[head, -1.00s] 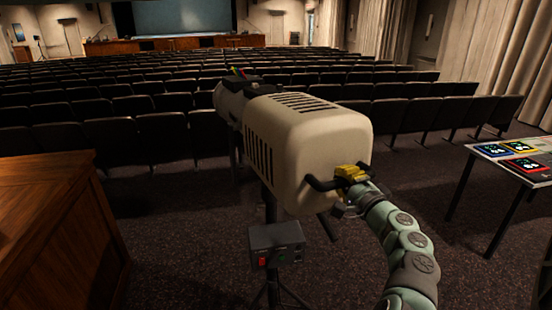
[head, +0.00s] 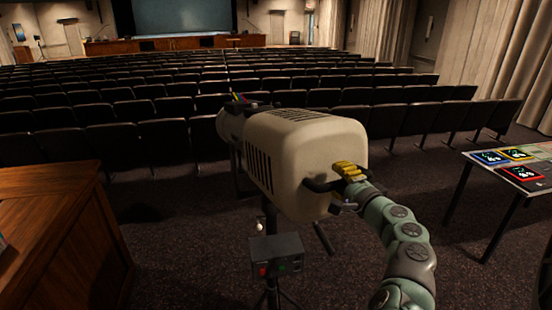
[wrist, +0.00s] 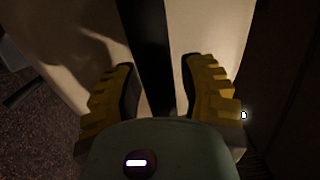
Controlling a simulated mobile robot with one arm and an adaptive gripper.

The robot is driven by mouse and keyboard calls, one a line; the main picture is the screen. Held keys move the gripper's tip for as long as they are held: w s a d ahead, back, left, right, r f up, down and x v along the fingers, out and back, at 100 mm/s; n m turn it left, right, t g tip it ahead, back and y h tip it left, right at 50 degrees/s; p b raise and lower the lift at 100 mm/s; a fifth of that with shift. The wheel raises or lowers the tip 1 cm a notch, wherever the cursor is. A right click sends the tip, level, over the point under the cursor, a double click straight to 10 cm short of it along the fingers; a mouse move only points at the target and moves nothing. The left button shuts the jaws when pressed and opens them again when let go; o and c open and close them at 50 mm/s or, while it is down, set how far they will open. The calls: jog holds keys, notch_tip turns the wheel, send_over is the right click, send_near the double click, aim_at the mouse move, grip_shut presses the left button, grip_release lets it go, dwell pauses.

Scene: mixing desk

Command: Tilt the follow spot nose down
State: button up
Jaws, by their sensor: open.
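The follow spot (head: 318,150) is a cream housing with dark vents on a stand, its lens tube (head: 228,124) pointing away toward the stage and tilted downward. A black handle bar (head: 318,186) runs across its rear. My gripper (head: 346,172), with yellow fingers, is at the right part of this handle. In the wrist view, the black bar (wrist: 150,45) passes between the two fingers of my gripper (wrist: 160,80), with visible gaps beside it. The gripper is open around the bar, not clamped on it. The fingers hide part of the handle.
A switch box (head: 277,254) is on the stand below the housing. A wooden desk (head: 60,235) stands at the left. A table (head: 480,175) with several coloured panels is at the right. Rows of dark seats (head: 165,145) fill the hall ahead. Carpet is clear between stand and table.

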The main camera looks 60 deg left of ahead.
jog(key=shift+o, duration=0.6)
jog(key=s+d, duration=0.2)
jog(key=d, duration=0.9)
jog(key=shift+s+d, duration=0.2)
jog(key=shift+d, duration=0.2)
jog(key=shift+w, duration=0.1)
